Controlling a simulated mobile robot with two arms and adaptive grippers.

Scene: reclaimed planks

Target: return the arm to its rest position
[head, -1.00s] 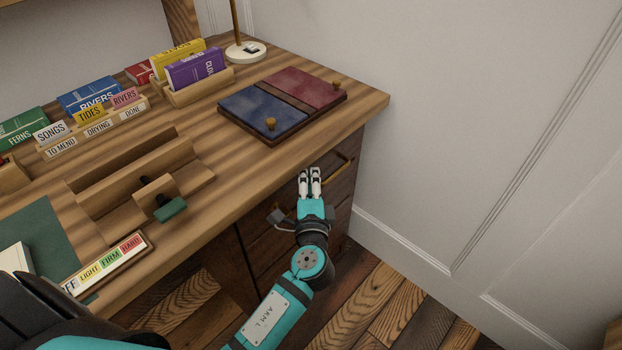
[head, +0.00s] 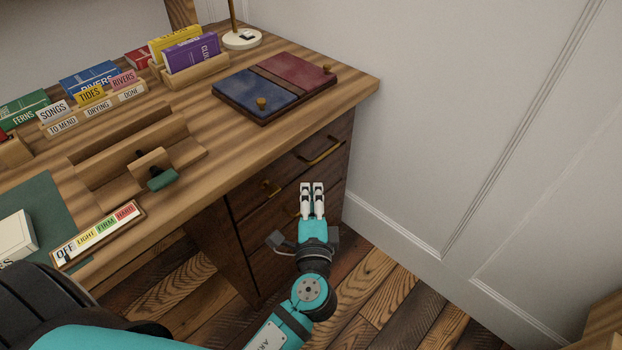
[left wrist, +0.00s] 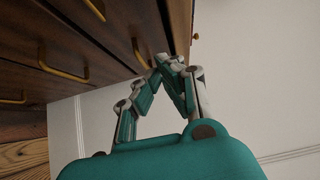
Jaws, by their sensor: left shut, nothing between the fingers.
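My left gripper (head: 312,199) is in front of the desk's drawers in the head view, below the level of the desk top. Its white fingertips are together and hold nothing. In the left wrist view its fingers (left wrist: 168,70) converge beside the drawer fronts. My left arm comes up from the bottom of the head view. My right gripper is not in view.
The wooden desk (head: 345,95) has drawers with brass handles (head: 320,150) close to my gripper. On it are a blue and red board (head: 262,92), a wooden holder with a green-ended lever (head: 163,179), and several books. A white wall (head: 450,110) stands at right; floor shows below.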

